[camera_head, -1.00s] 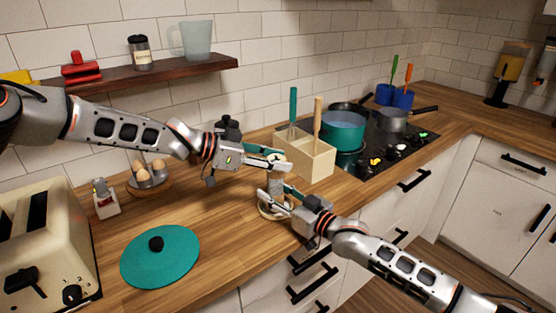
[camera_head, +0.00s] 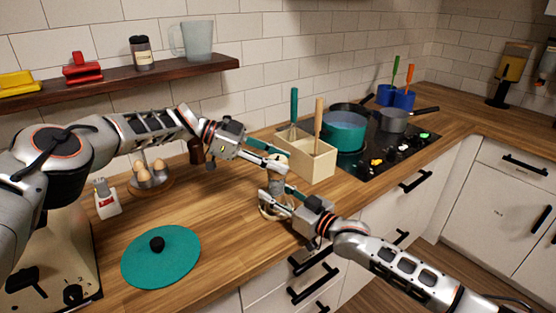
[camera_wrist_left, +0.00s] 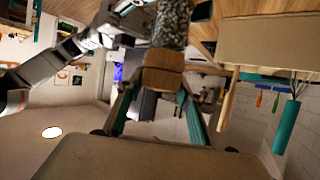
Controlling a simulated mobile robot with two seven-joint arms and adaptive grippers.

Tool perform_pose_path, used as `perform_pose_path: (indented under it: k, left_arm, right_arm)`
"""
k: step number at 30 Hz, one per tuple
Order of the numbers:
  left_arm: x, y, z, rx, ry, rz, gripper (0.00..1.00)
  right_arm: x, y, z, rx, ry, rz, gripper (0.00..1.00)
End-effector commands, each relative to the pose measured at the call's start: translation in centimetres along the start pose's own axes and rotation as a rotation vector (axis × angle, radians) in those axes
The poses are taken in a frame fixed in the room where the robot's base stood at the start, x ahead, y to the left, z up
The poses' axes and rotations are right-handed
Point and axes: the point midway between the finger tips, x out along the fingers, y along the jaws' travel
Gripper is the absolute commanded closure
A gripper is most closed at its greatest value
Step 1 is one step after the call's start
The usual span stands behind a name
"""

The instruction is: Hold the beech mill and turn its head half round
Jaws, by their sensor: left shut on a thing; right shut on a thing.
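The beech mill (camera_head: 276,187) stands upright near the counter's front edge, mostly hidden by my grippers in the head view. My left gripper (camera_head: 278,168) comes in from above left and is shut on the mill's head. In the left wrist view, the pale wooden head (camera_wrist_left: 163,70) sits between the left fingers (camera_wrist_left: 158,108), with the speckled body (camera_wrist_left: 172,22) beyond it. My right gripper (camera_head: 280,203) is lower and shut on the mill's body. How far the head is turned cannot be told.
A wooden utensil box (camera_head: 308,160) stands close behind the mill. A teal pot (camera_head: 343,132) is on the hob behind it. A dark brown mill (camera_head: 197,150) and egg holder (camera_head: 152,176) stand left. A teal lid (camera_head: 160,257) lies front left; the counter between is clear.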

Motion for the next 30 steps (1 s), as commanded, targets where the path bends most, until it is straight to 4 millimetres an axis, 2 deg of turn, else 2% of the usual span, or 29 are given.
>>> perform_pose_path:
  k: [1, 17, 18, 19, 30]
  left_arm:
    - [-0.56, -0.38, -0.40, 0.004, 0.005, -0.008, 0.86]
    - [-0.76, -0.41, -0.30, 0.004, 0.004, -0.002, 0.86]
    - [-0.75, -0.40, -0.30, 0.004, 0.004, -0.002, 0.54]
    - [-0.73, -0.39, -0.29, 0.004, 0.004, -0.002, 0.46]
    - [-0.52, -0.17, 0.00, 0.002, 0.001, 0.005, 0.46]
  right_arm:
    - [-0.20, 0.13, 0.68, -0.002, -0.012, 0.003, 0.98]
    - [-0.25, 0.30, 0.72, -0.001, -0.013, 0.006, 0.98]
    - [-0.25, 0.31, 0.72, -0.001, -0.013, 0.006, 0.98]
    - [-0.25, 0.31, 0.71, -0.001, -0.013, 0.006, 0.98]
    - [-0.16, 0.17, 0.59, -0.001, -0.010, 0.004, 0.98]
